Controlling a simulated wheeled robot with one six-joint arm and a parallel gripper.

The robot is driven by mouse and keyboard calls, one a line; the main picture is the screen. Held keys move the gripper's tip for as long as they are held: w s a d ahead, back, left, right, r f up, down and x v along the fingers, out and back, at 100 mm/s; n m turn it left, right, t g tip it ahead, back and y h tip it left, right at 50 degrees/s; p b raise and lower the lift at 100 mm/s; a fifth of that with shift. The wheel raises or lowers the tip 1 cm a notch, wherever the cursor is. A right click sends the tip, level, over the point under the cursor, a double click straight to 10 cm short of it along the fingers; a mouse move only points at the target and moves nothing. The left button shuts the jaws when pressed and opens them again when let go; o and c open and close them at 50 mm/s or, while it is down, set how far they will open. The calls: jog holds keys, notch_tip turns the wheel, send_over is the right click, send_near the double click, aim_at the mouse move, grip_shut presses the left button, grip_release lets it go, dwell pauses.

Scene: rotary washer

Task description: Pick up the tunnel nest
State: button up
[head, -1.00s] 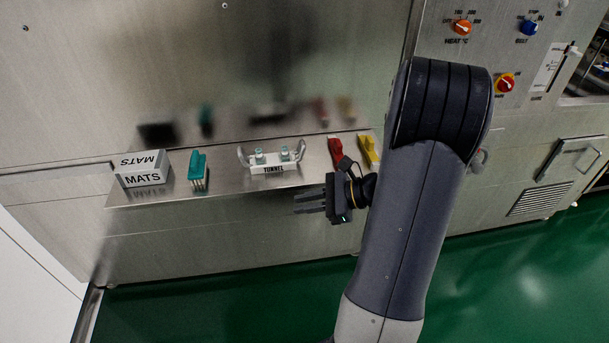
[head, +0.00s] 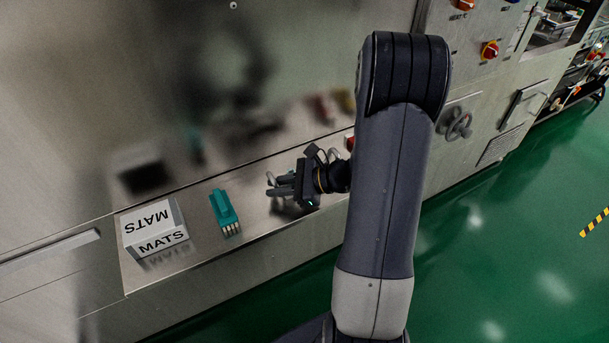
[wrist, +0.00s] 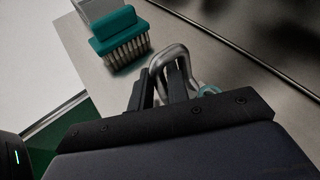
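The tunnel nest (wrist: 172,51) is mostly hidden behind my gripper and arm in the head view. One of its curved metal handles and a bit of a teal cap (wrist: 211,90) show in the wrist view. My gripper (head: 271,187) is over the nest on the steel ledge, fingers pointing left. In the wrist view my gripper (wrist: 162,78) has its two dark fingers apart at the handle, with part of the handle showing between them. Whether they touch it I cannot tell.
A teal brush-like piece (head: 225,212) stands left of the nest, close to my fingers; it also shows in the wrist view (wrist: 118,34). A white MATS box (head: 154,228) stands farther left. The steel ledge (head: 262,222) has bare room in front. The machine wall rises behind.

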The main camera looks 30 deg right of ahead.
jog(key=shift+w+a, duration=0.15)
jog(key=shift+c, duration=0.5)
grip_shut()
